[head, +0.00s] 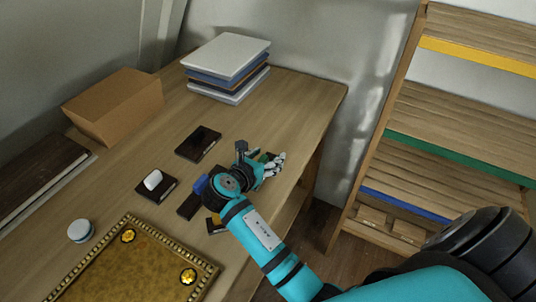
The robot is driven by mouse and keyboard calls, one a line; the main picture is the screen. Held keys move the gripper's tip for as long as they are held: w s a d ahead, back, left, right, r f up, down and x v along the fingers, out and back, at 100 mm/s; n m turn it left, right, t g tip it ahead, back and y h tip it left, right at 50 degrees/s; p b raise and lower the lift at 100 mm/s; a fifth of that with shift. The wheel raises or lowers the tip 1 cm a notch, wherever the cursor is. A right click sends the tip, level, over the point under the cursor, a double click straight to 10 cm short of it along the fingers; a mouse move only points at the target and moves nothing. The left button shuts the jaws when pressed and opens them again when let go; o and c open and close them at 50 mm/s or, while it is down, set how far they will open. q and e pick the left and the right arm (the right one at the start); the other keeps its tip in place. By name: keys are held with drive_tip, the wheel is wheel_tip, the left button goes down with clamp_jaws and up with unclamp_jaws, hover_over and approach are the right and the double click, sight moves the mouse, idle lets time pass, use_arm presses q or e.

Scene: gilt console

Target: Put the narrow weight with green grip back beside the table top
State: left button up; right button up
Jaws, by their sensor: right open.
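A small bit of green (264,157) shows at my right gripper, near the right edge of the wooden table top (290,110). It may be the green grip of the narrow weight; the rest is hidden by the gripper. My right gripper (276,165) is open, low over the table top by that edge, with its fingers around or beside the green part; I cannot tell which. My teal right arm reaches in from the lower right. My left gripper is not in view.
Several dark holders stand left of my gripper: one (198,143) looks empty, one (157,186) bears a white piece. Blue (201,185) and yellow pieces sit close to my wrist. A book stack (228,60), cardboard box (115,105), gilt panel (140,265) and shelf (455,110) surround them.

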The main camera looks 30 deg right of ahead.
sight(262, 159)
drive_tip(key=p+v, duration=0.2)
drive_tip(key=v, duration=0.1)
drive_tip(key=p+v, duration=0.2)
drive_tip(key=shift+s+a+r+p, duration=0.15)
drive_tip(key=shift+r+p, duration=0.15)
drive_tip(key=shift+r, duration=0.2)
drive_tip(key=shift+s+a+p, duration=0.3)
drive_tip(key=shift+a+p, duration=0.05)
drive_tip(key=shift+a, duration=0.15)
drive_tip(key=shift+f, duration=0.1)
